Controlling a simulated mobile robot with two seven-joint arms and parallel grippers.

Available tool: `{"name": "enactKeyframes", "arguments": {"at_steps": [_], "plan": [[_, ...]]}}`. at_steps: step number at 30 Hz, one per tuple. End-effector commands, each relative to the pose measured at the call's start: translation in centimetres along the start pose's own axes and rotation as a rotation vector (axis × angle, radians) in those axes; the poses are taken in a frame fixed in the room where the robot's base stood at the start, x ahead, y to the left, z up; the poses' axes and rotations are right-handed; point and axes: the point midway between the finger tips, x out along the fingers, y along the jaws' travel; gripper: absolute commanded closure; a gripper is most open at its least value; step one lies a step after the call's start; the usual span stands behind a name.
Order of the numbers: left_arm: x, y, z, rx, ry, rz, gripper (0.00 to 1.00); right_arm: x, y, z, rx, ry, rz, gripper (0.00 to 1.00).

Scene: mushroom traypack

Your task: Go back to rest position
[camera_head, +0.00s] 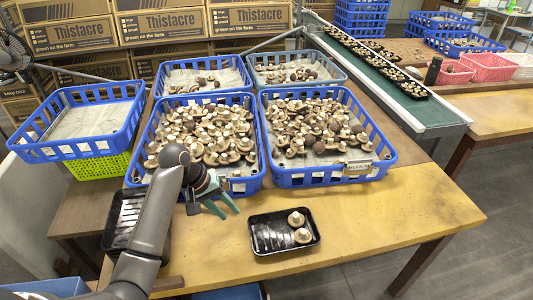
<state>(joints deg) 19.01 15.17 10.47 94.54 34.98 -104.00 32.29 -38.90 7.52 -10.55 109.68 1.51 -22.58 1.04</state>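My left arm comes in from the bottom left, and its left gripper (222,208) hangs over the front edge of the left mushroom crate. Its teal fingers are apart, with nothing seen between them. A black tray (262,238) lies on the table to the right of and in front of the gripper, with two pale mushrooms (299,228) at its right side. The left blue crate (247,184) and the right blue crate (375,172) both hold many mushrooms. My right gripper is not in view.
Empty black trays (125,215) sit left of my arm, partly hidden by it. An empty blue crate (120,92) rests on a green one (100,166). A conveyor (440,113) carries filled trays at the back right. The table (410,215) is clear right of the black tray.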

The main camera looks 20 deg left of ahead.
Motion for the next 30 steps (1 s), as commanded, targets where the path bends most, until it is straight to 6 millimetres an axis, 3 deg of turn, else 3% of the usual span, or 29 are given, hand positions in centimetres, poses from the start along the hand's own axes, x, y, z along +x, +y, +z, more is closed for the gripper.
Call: {"name": "enactKeyframes", "arguments": {"at_steps": [5, 8, 12, 16, 21, 30], "plan": [[0.3, -0.3, 0.4, 0.013, 0.003, -0.011, 0.64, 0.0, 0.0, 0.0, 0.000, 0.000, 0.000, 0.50], [1.5, -1.4, 2.1, 0.068, 0.013, -0.053, 0.64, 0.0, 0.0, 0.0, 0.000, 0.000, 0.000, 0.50], [3.6, -3.8, 6.7, 0.231, 0.043, -0.148, 0.64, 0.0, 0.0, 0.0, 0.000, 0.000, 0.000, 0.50], [4.5, -5.7, 11.8, 0.415, 0.072, -0.224, 0.64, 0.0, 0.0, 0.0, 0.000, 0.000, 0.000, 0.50], [3.9, -6.9, 16.8, 0.594, 0.098, -0.278, 0.64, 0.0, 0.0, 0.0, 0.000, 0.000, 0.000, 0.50], [1.6, -7.5, 22.3, 0.779, 0.130, -0.315, 0.64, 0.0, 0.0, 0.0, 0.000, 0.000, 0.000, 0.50]]}}
